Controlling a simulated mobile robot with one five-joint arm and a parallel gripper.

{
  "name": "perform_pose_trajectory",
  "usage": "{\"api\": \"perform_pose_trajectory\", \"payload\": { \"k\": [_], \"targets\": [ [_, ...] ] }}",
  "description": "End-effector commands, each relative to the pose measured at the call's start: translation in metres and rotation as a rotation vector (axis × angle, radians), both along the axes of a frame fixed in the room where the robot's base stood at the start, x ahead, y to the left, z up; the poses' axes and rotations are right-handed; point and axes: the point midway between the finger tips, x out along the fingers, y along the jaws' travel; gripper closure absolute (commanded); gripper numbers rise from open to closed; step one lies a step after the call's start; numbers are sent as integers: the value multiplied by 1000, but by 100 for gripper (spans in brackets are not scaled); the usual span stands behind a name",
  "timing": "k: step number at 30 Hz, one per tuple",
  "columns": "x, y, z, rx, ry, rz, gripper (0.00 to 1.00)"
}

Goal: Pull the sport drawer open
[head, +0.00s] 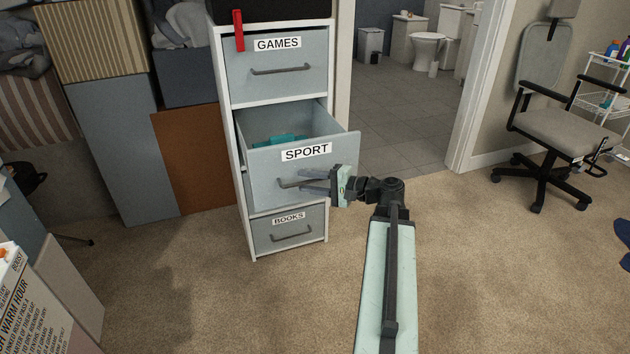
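The sport drawer (332,152) is the middle drawer of a white-framed grey cabinet (237,190), labelled SPORT. It stands pulled out, and something teal (279,139) shows inside. Its handle (287,184) is on the front, below the label. My gripper (303,180) is at the right part of this handle, its fingers pointing left and overlapping the bar. Whether the fingers are closed on the bar is too small to tell. My arm reaches up from the bottom right of centre.
The games drawer (262,66) above and the books drawer (276,232) below are shut. A red object (238,30) hangs at the cabinet's top. Boxes stand on the left. An office chair (549,145) stands at the right. Carpet (480,270) in front is clear.

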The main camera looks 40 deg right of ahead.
Motion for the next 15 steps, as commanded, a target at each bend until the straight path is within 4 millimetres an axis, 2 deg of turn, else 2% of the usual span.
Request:
{"api": "perform_pose_trajectory", "payload": {
  "k": [8, 11, 15],
  "targets": [
    [-2, -4, 0, -2, 1, -7, 67],
    [-13, -10, 2, -1, 2, -9, 67],
    [-38, -23, 7, -1, 1, -9, 67]
  ]
}}
